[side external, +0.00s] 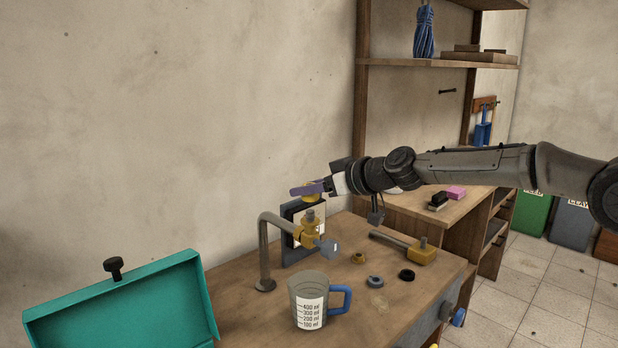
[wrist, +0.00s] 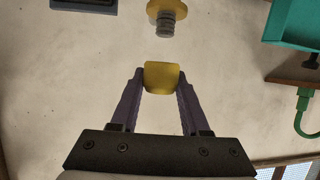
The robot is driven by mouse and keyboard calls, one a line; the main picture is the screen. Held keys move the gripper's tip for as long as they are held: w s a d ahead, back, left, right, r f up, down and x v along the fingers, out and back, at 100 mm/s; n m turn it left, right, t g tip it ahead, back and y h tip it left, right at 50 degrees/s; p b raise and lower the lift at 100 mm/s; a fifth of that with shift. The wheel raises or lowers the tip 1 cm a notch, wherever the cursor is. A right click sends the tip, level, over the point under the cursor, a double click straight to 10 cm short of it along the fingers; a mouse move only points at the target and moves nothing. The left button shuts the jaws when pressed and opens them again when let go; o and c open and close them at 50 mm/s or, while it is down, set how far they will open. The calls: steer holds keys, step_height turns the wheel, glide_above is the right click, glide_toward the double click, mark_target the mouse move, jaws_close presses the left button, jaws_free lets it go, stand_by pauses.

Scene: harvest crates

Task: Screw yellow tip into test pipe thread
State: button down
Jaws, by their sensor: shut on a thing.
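My gripper (side external: 310,188) has purple fingers and is shut on the yellow tip; the gripper also shows in the wrist view (wrist: 160,85). The yellow tip (wrist: 162,77) sits between the fingertips and is partly hidden by them in the side view. The test pipe (side external: 264,250) is a bent grey pipe standing on the table, with a yellow fitting (side external: 311,229). Its grey thread (side external: 310,216) points up, just below my gripper. In the wrist view the thread (wrist: 166,25) faces the tip with a clear gap between them.
A measuring mug (side external: 308,290) stands in front of the pipe. Behind the pipe is a dark-framed panel (side external: 290,211). An open teal box (side external: 120,309) is at the left.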

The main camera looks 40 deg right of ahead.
mark_target(310, 210)
steer(key=shift+f, duration=0.6)
steer(key=shift+f, duration=1.35)
stand_by(1.2)
steer(key=shift+c, duration=1.5)
jaws_free()
steer(key=shift+s, duration=0.1)
steer(key=v, duration=1.3)
steer(key=shift+s+r, duration=0.25)
steer(key=shift+d, duration=0.1)
